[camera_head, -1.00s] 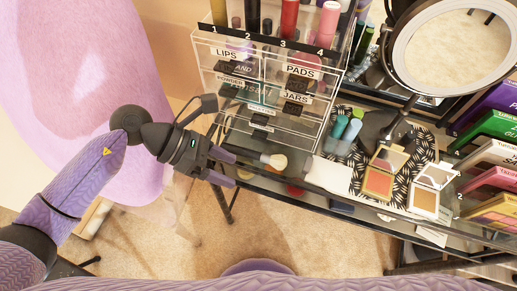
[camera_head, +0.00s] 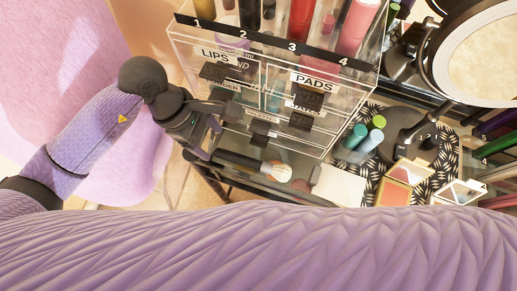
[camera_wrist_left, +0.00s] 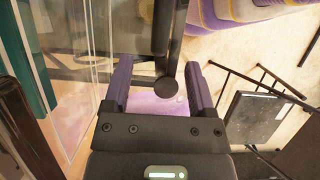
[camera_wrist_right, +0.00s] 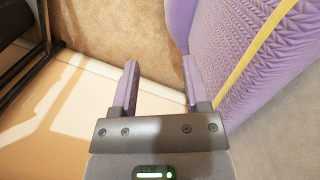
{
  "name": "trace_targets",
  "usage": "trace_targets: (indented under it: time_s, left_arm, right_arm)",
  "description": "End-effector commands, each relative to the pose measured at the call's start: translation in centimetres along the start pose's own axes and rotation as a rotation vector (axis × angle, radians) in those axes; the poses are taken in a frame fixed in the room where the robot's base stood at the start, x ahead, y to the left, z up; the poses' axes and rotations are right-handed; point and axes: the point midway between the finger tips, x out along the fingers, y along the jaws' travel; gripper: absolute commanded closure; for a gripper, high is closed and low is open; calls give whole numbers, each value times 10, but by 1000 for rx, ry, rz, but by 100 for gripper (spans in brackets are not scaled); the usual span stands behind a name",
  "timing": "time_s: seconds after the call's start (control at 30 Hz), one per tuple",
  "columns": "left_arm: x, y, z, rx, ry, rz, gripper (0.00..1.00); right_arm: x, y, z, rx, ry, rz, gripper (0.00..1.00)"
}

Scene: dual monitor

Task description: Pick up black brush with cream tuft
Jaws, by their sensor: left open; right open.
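The black brush with a cream tuft lies on the glass table in front of the drawer organizer in the head view. Its black handle (camera_head: 241,161) points left, and its cream tuft (camera_head: 277,171) points right. My left gripper (camera_head: 211,140) is open at the handle's left end. In the left wrist view, a black rod that looks like the handle (camera_wrist_left: 169,38) runs between the open fingers (camera_wrist_left: 158,66), its round end near the palm; I cannot tell if they touch. My right gripper (camera_wrist_right: 160,68) is open and empty in its wrist view, away from the table.
A clear organizer (camera_head: 270,60) with labelled drawers stands just behind the brush. A white pad (camera_head: 338,186) lies right of the tuft, with teal-capped tubes (camera_head: 357,140), compacts (camera_head: 408,172) and a round mirror (camera_head: 490,60) further right. The table's front edge is close to the brush.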

Motion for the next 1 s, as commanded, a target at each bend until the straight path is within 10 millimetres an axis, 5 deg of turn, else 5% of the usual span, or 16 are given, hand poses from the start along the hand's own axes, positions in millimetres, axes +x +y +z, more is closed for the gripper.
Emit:
trace_targets:
  time_s: [0.2, 0.47, 0.8, 1.0]
  left_arm:
    - [45, -1, -5, -3, -3, -3, 28]
    - [49, 0, -4, -1, 0, 0, 28]
    - [49, 0, -4, -1, 0, 0, 96]
    - [49, 0, -4, -1, 0, 0, 100]
  right_arm:
    - [18, 6, 3, -2, -17, 11, 41]
    - [18, 8, -5, 0, -7, 14, 41]
    - [18, -1, -7, 5, -4, 0, 41]
    - [18, -3, -2, 5, -12, -4, 41]
